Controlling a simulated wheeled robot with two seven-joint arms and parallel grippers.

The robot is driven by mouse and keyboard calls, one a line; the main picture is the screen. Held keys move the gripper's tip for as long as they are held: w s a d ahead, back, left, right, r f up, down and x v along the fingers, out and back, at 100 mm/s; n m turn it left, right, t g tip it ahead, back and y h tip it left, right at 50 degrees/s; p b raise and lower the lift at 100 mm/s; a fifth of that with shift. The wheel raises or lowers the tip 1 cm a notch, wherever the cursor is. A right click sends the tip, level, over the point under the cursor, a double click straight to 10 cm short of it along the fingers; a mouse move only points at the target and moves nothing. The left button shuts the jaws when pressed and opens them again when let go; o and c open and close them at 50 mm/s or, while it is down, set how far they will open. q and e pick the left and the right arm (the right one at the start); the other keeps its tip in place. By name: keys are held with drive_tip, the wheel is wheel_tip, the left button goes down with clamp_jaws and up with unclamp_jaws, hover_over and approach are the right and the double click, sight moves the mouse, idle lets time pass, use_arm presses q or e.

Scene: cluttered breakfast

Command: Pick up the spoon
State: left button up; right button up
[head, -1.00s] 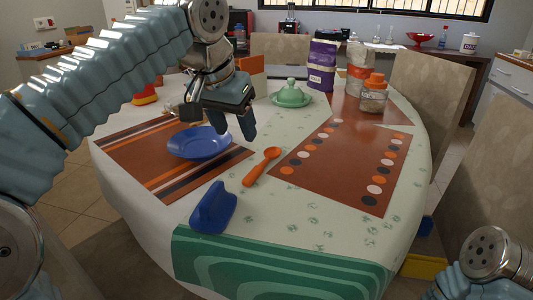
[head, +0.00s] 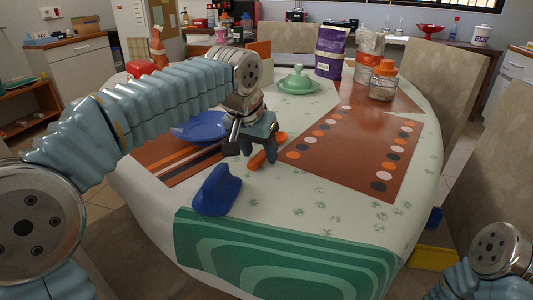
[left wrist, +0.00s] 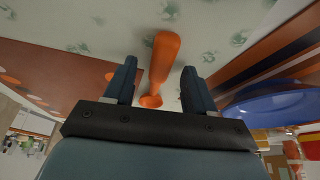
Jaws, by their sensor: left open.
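The orange spoon (head: 257,158) lies on the white patterned tablecloth between the two mats, partly hidden behind my left gripper in the head view. My left gripper (head: 258,160) is open and hangs over the spoon, pointing down. In the left wrist view the spoon (left wrist: 163,60) shows between the two spread fingers of the gripper (left wrist: 158,82), its handle reaching past the fingertips. The fingers do not appear to touch it. The right gripper is out of view; only part of my right arm shows at lower right.
A blue plate (head: 200,127) on a striped mat is beside the gripper, also seen in the left wrist view (left wrist: 270,107). A blue object (head: 216,190) stands nearer. A green butter dish (head: 297,82), jar (head: 382,84) and purple package (head: 329,58) stand behind. The dotted mat (head: 350,150) is clear.

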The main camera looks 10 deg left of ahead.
use_arm(q)
drive_tip(key=shift+f, duration=0.1)
drive_tip(key=shift+c, duration=0.4)
clamp_jaws()
